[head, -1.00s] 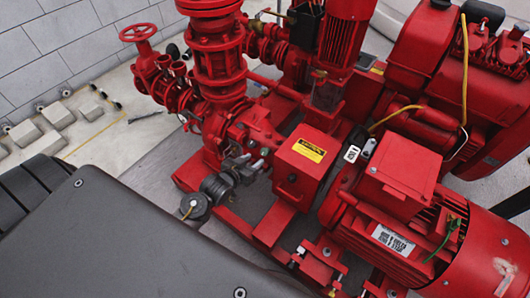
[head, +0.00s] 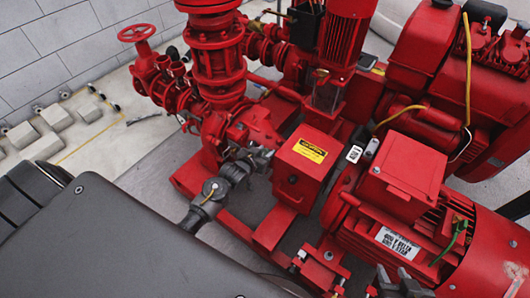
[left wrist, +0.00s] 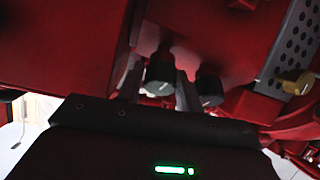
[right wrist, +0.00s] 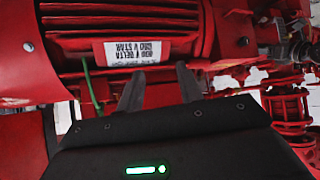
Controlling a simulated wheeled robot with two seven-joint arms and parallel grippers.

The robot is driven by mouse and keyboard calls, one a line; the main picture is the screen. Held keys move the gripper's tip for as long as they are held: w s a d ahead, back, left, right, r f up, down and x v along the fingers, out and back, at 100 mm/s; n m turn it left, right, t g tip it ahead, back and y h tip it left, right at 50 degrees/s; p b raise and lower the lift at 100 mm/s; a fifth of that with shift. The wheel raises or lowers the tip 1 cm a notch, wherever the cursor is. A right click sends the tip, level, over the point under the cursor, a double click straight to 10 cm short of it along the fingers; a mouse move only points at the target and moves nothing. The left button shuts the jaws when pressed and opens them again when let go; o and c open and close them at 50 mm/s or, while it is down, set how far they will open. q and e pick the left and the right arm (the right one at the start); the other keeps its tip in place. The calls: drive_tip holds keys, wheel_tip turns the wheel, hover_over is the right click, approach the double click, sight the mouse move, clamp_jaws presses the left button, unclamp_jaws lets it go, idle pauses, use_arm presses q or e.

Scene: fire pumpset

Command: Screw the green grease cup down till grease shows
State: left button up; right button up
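Two dark, short cylindrical caps hang under red metal in the left wrist view. The nearer cap, probably the grease cup (left wrist: 160,77), looks dark grey-green; shadow makes its colour hard to tell. My left gripper (left wrist: 157,88) is open, with one finger on each side of this cap; I cannot tell whether they touch it. The second cap (left wrist: 209,88) is just right of the fingers. My right gripper (right wrist: 158,88) is open and empty near the motor. No grease is visible.
The red guard box (head: 301,158) with a yellow label stands right of my left gripper. The finned red motor (head: 400,225) is close to my right gripper, with a green wire (right wrist: 90,85) nearby. A brass fitting (left wrist: 298,82) lies right of the caps.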

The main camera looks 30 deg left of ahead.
use_arm(q)
drive_tip(key=c, duration=0.5)
drive_tip(key=shift+c, duration=0.2)
use_arm(e)
drive_tip(key=shift+d, duration=0.1)
